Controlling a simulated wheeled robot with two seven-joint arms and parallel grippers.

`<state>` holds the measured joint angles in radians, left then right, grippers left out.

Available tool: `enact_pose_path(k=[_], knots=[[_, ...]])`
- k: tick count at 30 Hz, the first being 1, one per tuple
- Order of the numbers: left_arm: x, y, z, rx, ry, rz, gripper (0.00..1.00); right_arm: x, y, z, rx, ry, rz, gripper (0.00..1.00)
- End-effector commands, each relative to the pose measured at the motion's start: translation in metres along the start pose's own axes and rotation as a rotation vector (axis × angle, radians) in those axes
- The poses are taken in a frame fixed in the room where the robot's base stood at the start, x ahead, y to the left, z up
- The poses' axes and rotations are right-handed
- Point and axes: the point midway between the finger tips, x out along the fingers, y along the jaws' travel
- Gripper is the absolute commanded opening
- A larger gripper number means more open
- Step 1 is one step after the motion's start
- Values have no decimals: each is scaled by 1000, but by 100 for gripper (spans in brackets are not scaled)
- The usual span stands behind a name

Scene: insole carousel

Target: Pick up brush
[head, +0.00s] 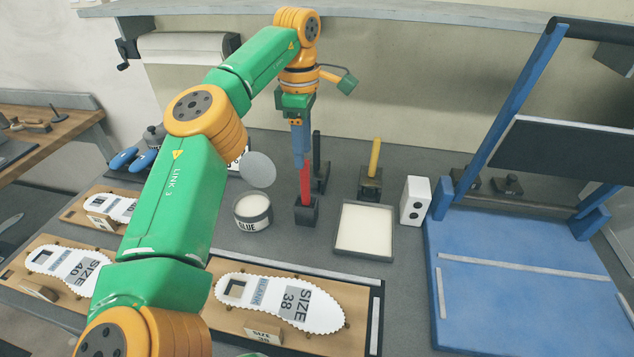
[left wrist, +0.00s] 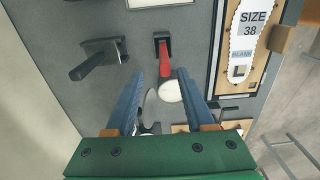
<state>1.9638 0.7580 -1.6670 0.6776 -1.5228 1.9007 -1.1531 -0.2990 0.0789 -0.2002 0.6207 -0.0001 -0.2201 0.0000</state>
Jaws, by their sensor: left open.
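The brush, with a red handle (head: 305,186), stands upright in a small black holder (head: 306,212) on the grey bench. In the left wrist view its red handle (left wrist: 165,61) rises from the holder (left wrist: 162,39). My left gripper (head: 301,155) is above the brush, pointing down, with its blue fingers at the top of the handle. In the left wrist view the open fingers (left wrist: 160,76) are apart, with the handle's end between or just ahead of their tips. I cannot tell the exact depth. The gripper holds nothing. My right gripper is not in view.
A glue pot (head: 252,213) stands left of the brush, with a grey disc (head: 258,170) behind it. A black-handled tool (head: 317,150) and a yellow-handled tool (head: 375,157) stand behind. A white tray (head: 364,230) lies right; a size 38 insole board (head: 240,319) lies in front.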

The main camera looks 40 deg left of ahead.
Motion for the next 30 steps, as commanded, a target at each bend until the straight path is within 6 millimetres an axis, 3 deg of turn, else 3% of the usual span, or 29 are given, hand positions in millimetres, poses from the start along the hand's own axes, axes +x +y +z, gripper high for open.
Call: enact_pose_path(k=[1,4,11,18,24,30], knots=[[13,0,-1,-1,2,0,54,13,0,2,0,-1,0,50],[24,0,-2,-1,6,1,54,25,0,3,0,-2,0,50],[39,0,-3,0,8,1,54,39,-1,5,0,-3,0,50],[76,-6,0,2,8,0,54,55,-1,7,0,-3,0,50],[103,-9,2,0,8,0,54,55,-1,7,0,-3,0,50],[105,-9,2,-1,6,1,54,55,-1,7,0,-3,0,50]])
